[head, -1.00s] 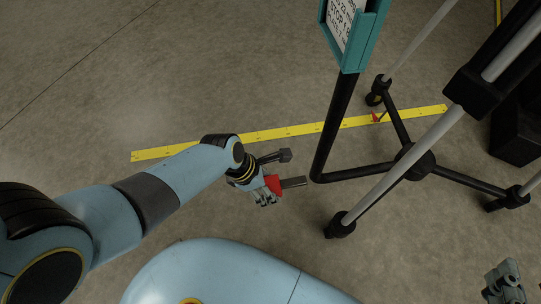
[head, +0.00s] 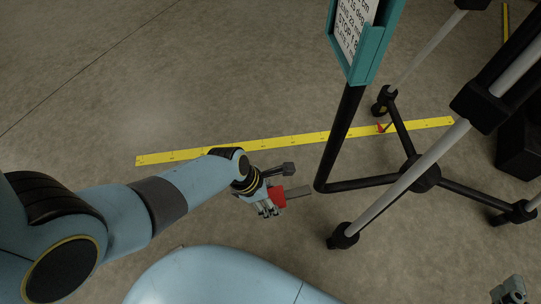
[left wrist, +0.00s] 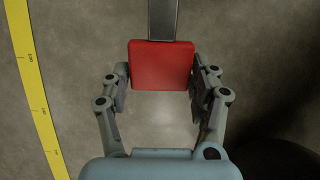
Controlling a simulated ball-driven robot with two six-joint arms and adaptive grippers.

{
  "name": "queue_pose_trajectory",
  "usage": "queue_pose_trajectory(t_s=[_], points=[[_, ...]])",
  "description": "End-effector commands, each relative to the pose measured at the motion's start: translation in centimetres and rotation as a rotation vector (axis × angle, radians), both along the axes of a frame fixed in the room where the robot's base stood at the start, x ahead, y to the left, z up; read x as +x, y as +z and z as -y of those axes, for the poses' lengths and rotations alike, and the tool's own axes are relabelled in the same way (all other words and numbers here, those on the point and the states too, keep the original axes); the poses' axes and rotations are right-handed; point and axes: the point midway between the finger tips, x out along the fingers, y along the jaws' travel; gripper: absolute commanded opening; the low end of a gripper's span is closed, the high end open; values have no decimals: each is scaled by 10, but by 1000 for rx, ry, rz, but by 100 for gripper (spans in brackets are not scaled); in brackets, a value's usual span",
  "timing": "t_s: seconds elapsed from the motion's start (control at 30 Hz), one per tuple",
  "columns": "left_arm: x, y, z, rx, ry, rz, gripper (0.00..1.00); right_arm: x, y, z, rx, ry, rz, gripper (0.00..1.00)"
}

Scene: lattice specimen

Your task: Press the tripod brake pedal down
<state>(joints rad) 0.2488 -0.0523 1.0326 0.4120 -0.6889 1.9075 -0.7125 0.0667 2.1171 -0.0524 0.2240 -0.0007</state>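The tripod (head: 427,178) stands at the right of the head view on dark legs with grey tubes. A small red pedal (head: 382,128) sticks out near its far leg end, close to a dark caster (head: 380,109). It looks tilted up, but it is small. My left gripper (head: 270,203) is left of the tripod, apart from it. Its fingers (left wrist: 161,78) sit on both sides of a red block (left wrist: 161,65) with a grey metal bar (left wrist: 162,20) pointing forward. My right gripper (head: 511,290) is at the bottom right corner, partly cut off; its fingers are unclear.
A teal-framed sign (head: 365,40) stands on a bent black post (head: 338,140) between my left gripper and the pedal. A yellow measuring strip (head: 300,140) lies on the floor. A black box (head: 518,145) is at the right. The floor at the left is open.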

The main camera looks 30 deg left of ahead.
Motion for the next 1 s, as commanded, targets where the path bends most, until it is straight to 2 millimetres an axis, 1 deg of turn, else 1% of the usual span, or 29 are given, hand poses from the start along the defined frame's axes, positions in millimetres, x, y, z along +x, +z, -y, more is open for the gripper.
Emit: queue_pose_trajectory(t_s=[0.03,0.1,0.13,0.4,0.53,0.67,1.0], points=[[0,0,0,-1,0,1,70,0,0,0,0,0,1,46],[0,0,1,-2,1,1,80,0,0,0,0,0,1,46],[1,0,1,-2,1,1,81,0,0,0,0,0,1,46],[1,2,2,-4,2,2,81,1,1,0,0,0,1,46],[0,8,-1,-4,3,4,81,1,1,0,0,0,1,46],[-4,23,-6,-4,1,4,81,0,0,0,0,0,0,46],[-20,84,-26,-2,2,4,81,0,0,0,0,0,0,46]])
